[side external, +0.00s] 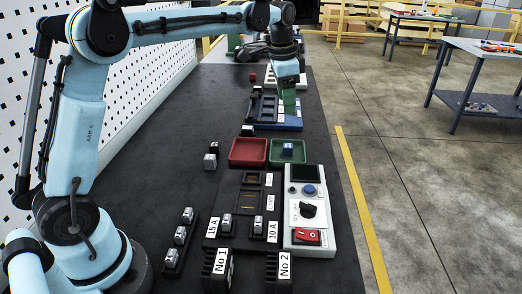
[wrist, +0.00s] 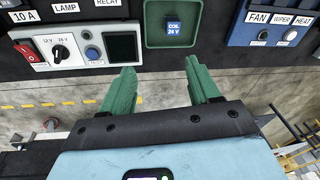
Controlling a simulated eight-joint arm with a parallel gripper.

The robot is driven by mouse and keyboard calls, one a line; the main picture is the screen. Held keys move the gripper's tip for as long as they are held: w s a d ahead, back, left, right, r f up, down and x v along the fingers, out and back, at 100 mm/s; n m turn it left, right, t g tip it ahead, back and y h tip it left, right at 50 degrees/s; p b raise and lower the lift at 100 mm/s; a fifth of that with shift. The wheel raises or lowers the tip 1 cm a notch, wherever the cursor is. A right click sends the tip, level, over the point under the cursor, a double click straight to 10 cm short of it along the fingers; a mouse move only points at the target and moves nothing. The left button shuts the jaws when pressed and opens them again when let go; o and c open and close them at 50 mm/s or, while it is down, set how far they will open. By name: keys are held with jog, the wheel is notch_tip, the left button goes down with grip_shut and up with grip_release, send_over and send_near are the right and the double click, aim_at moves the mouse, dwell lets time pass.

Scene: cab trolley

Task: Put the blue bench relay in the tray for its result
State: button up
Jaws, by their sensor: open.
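The blue bench relay (side external: 288,147) stands in the green tray (side external: 276,158). In the wrist view the relay (wrist: 174,26) shows a blue top marked "COIL 24 V" and sits on the floor of the green tray (wrist: 152,41), clear of the walls. My gripper (side external: 288,104) is raised, fingers down, behind the trays in the side view, over or near the blue fuse panel. In the wrist view my gripper (wrist: 160,68) has its green fingers apart with nothing between them. The relay lies beyond the fingertips, apart from them.
An empty red tray (side external: 248,151) stands left of the green one. A white test panel (side external: 312,215) with knob and red switch is in front. The blue panel (wrist: 275,30) labelled FAN, WIPER, HEAT is beside the green tray.

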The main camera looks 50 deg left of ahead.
jog(key=s+d+r+n+t, duration=0.1)
jog(key=s+d+n+t, duration=0.15)
jog(key=s, duration=0.85)
jog(key=s+d+f+n+t, duration=0.2)
jog(key=s+f, duration=0.4)
jog(key=s, duration=0.4)
jog(key=shift+d+f+n+t, duration=0.2)
jog(key=shift+d+n+t, duration=0.2)
jog(key=shift+n, duration=0.65)
jog(key=shift+s, duration=0.1)
